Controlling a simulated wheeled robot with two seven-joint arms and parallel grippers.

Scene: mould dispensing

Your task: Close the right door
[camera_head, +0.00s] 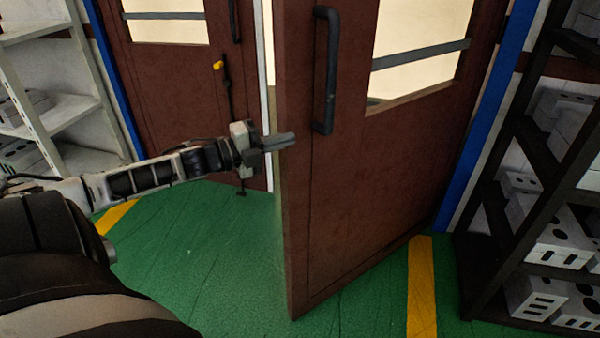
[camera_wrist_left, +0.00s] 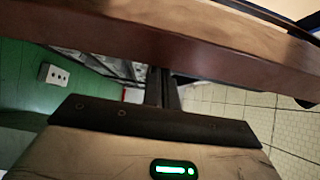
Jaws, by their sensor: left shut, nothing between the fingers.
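The right door (camera_head: 345,190) is reddish brown with a window and a black vertical handle (camera_head: 326,70). It stands ajar, its free edge swung toward me. My left gripper (camera_head: 290,141) is shut and empty, with its fingertips at the door's free edge, below the handle. In the left wrist view the shut fingers (camera_wrist_left: 161,88) point at the brown door edge (camera_wrist_left: 170,45), which crosses the picture. I cannot tell whether they touch it. The left door (camera_head: 165,85) is behind my gripper, with its own dark handle. My right gripper is not in view.
A dark shelf rack (camera_head: 505,215) with grey moulds stands at the right, close to the door's hinge side. A pale shelf (camera_head: 60,115) stands at the left. The green floor (camera_head: 200,240) between them is clear, with yellow stripes.

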